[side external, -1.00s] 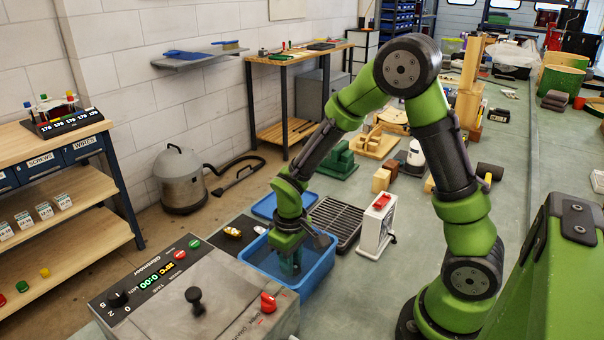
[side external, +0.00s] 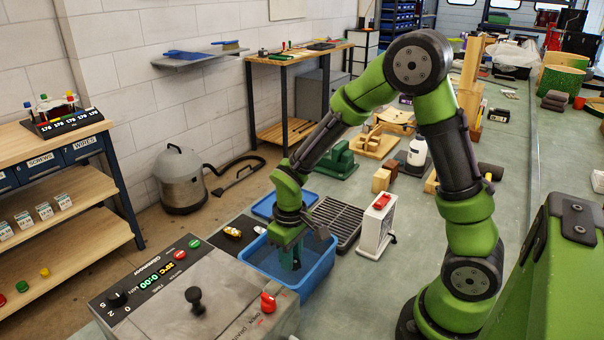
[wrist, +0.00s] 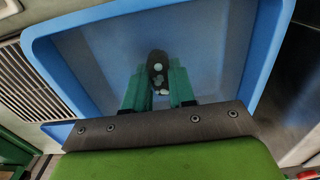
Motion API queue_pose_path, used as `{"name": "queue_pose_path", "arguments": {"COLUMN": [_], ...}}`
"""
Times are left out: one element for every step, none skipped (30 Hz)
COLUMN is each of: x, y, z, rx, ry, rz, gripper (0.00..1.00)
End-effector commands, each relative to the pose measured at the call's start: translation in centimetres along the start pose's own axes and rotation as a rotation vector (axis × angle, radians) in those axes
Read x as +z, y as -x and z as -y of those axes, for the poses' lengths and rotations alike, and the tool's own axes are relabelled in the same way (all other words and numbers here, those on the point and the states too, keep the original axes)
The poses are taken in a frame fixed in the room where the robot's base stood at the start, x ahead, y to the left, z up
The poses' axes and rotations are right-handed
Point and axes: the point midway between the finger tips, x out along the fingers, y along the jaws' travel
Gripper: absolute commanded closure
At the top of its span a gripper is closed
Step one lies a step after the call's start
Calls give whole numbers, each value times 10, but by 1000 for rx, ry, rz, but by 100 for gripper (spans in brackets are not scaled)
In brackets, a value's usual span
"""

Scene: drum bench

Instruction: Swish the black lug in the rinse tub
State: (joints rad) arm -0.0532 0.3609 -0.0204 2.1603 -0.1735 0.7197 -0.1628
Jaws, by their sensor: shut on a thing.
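The blue rinse tub (side external: 318,278) stands on the bench, just behind the grey machine. My gripper (side external: 290,262) points down inside the tub's walls. In the wrist view my gripper's teal fingers (wrist: 158,90) are shut on the black lug (wrist: 158,62), a dark rounded piece with pale spots. The tub's blue rim (wrist: 36,50) surrounds them in that view. The lug cannot be made out in the side view, and I cannot tell whether it touches the tub's floor.
The grey machine (side external: 200,300) with knobs stands right in front of the tub. A dark drain rack (side external: 336,222) and a second blue tray (side external: 270,207) lie behind it. A white box with a red top (side external: 377,225) stands to the right.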

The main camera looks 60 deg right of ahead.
Motion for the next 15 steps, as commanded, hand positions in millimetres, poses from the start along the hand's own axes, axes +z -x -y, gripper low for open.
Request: {"name": "queue_pose_path", "arguments": {"x": [0,1,1,0,0,1,1,0,0,0,0,0,0,0,0], "y": [-4,-6,-9,-11,-12,-14,-16,-16,-17,-17,-17,-17,-17,-17,-16], "z": [0,0,0,0,0,0,0,0,0,0,0,0,0,0,0], "rx": [0,0,0,0,0,0,0,0,0,0,0,0,0,0,0], "ry": [0,-1,-1,0,0,-1,-1,0,0,0,0,0,0,0,0], "rz": [3,4,4,3,3,3,2,2,1,1,1,1,1,1,1], "gripper": [100,100,100,100,100,100,100,100,100,100,100,100,100,100,100]}}
